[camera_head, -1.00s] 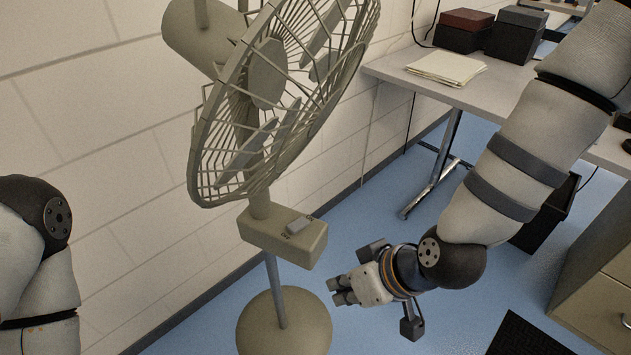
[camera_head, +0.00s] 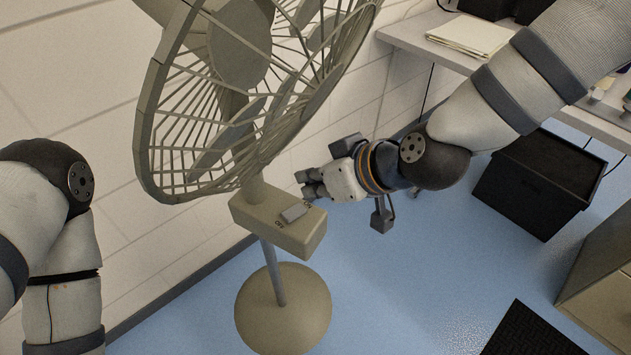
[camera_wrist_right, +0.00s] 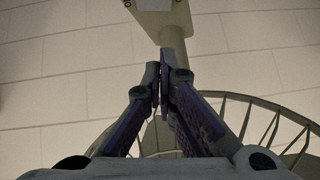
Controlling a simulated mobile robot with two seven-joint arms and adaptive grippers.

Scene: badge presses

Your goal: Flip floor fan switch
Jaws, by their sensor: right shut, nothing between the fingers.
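The floor fan (camera_head: 250,110) stands by the wall, with a round caged head, a thin pole and a round base. Its switch box (camera_head: 280,225) sits on the pole below the head. A small rocker switch (camera_head: 293,213) lies on top of the box, with small marks at its ends. My right gripper (camera_head: 306,183) is shut and empty, just right of and beyond the switch, and appears apart from it. In the right wrist view the shut fingers (camera_wrist_right: 160,72) point toward the pole and the box (camera_wrist_right: 160,12), which is cut off at the top edge. My left gripper is out of view.
A grey table (camera_head: 405,38) with papers (camera_head: 470,35) stands at the back right. A black bin (camera_head: 535,185) is under it, and a cabinet (camera_head: 600,275) is at the right.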

